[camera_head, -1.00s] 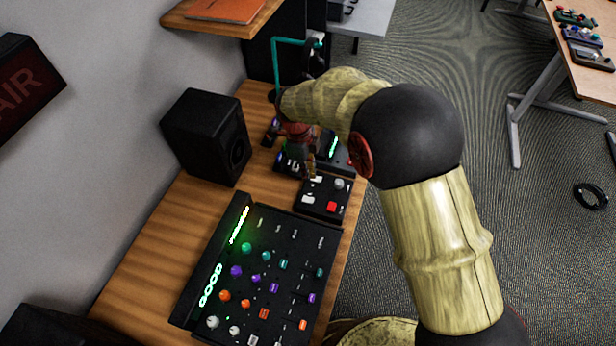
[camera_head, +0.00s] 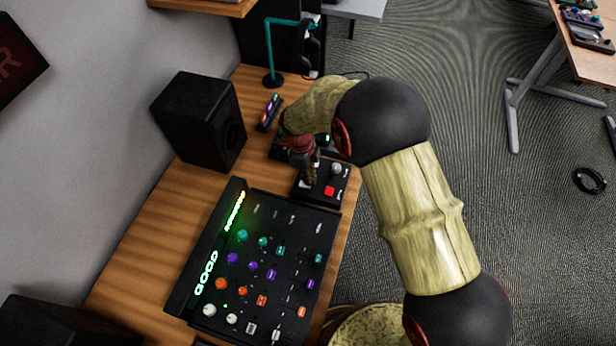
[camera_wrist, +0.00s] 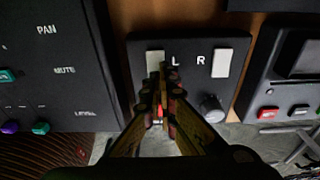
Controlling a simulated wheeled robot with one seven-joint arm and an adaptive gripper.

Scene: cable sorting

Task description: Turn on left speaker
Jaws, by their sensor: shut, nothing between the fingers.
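A small black control box (camera_head: 318,197) sits on the desk behind the mixer. In the wrist view it shows a white switch marked L (camera_wrist: 154,60), a white switch marked R (camera_wrist: 222,62), a grey knob (camera_wrist: 212,109) and a partly hidden red button. My gripper (camera_wrist: 163,70) is shut and empty, its fingertips over the box just beside the L switch, on the side of the letter L. I cannot tell whether they touch. In the head view my gripper (camera_head: 310,182) covers part of the box. A black speaker (camera_head: 203,122) stands against the wall.
A lit mixer (camera_head: 265,265) with several knobs lies close to the box. Another black device (camera_wrist: 290,85) is on the box's other side. A second black speaker (camera_head: 50,322) is at the lower left. A teal stand (camera_head: 272,50) is farther back.

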